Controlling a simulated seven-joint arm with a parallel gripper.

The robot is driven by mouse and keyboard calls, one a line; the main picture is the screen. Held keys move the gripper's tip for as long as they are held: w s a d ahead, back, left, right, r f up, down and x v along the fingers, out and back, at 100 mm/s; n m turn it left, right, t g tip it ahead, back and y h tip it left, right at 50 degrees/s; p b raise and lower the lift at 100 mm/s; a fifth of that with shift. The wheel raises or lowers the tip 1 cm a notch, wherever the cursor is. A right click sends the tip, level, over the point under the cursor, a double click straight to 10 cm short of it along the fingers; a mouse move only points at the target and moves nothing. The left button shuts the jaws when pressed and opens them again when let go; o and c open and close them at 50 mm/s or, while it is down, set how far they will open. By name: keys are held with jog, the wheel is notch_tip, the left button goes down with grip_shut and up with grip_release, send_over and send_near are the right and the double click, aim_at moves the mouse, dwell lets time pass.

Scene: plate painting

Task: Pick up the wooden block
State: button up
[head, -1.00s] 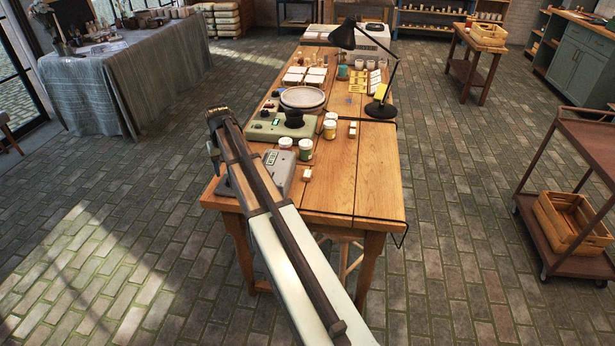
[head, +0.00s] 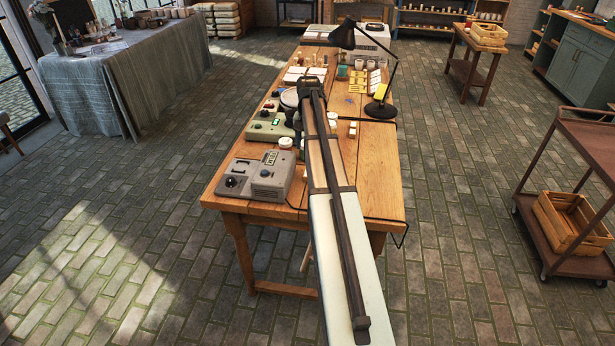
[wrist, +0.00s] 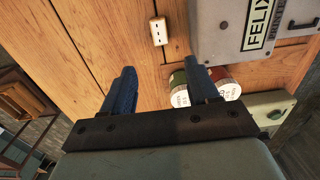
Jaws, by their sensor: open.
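In the wrist view a small pale block (wrist: 158,31) with dark dots on its top lies on the wooden table, beyond my fingertips and roughly in line with the gap between them. My gripper (wrist: 163,70) is open and empty, its two blue-grey fingers apart. In the head view the end of my arm with my gripper (head: 309,88) is over the middle of the table; its fingers are too small to make out. Another small pale block (head: 352,129) stands right of my arm. My arm hides the table where the nearer block lay earlier.
A grey machine marked FELIX (wrist: 240,30) is right of the block. A black lamp (head: 380,108) stands at the table's right edge.

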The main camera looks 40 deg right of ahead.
notch_tip(320, 180, down, 6)
jog(key=shift+f, duration=0.2)
jog(key=shift+s+a+f, duration=0.1)
jog(key=shift+a+f, duration=0.05)
jog(key=shift+f, duration=1.2)
jog(key=shift+s+a+f, duration=0.1)
jog(key=shift+f, duration=1.2)
grip_shut()
